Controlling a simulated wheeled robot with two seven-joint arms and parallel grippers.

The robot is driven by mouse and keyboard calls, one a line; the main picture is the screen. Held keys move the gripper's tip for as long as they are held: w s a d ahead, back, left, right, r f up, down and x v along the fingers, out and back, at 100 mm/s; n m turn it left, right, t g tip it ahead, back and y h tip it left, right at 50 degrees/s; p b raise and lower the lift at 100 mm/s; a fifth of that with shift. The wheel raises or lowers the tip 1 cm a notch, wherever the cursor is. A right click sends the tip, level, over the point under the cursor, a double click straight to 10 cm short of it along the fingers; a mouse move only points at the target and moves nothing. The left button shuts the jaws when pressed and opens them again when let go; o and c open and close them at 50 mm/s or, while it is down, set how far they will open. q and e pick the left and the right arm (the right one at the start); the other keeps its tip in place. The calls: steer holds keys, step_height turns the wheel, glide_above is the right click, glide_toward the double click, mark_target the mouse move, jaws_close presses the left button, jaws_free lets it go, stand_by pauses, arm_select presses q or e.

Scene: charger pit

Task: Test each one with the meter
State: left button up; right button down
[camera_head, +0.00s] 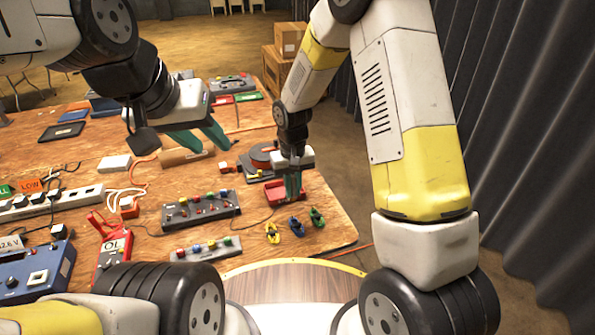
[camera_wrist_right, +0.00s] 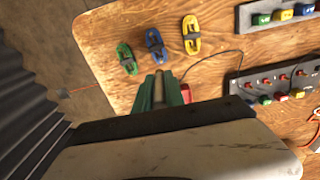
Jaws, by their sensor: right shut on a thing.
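A red meter (camera_head: 113,250) reading "OL" lies at the front left of the table in the head view. A yellow cable bundle (camera_head: 272,232), a blue one (camera_head: 296,226) and a green one (camera_head: 317,217) lie in a row near the right edge. They also show in the right wrist view. My right gripper (camera_head: 293,190) is at the red tray (camera_head: 275,194), shut on a thin tan thing (camera_wrist_right: 159,90) largely hidden between its teal fingers. My left gripper (camera_head: 203,143) is open and empty, above the table near a brown cylinder (camera_head: 180,157).
A grey strip with colored knobs (camera_head: 201,209) and a smaller one (camera_head: 205,249) lie mid-table. A blue unit (camera_head: 35,272) and a white power strip (camera_head: 45,205) are at left. A grey curtain (camera_head: 530,130) hangs at right.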

steer(key=shift+a+f, duration=0.2)
steer(key=shift+f, duration=2.75)
steer(key=shift+f, duration=0.9)
stand_by(0.4)
steer(key=c, duration=1.3)
jaws_free()
steer(key=shift+o, duration=1.4)
steer(key=shift+r, duration=0.1)
steer(key=shift+r, duration=3.7)
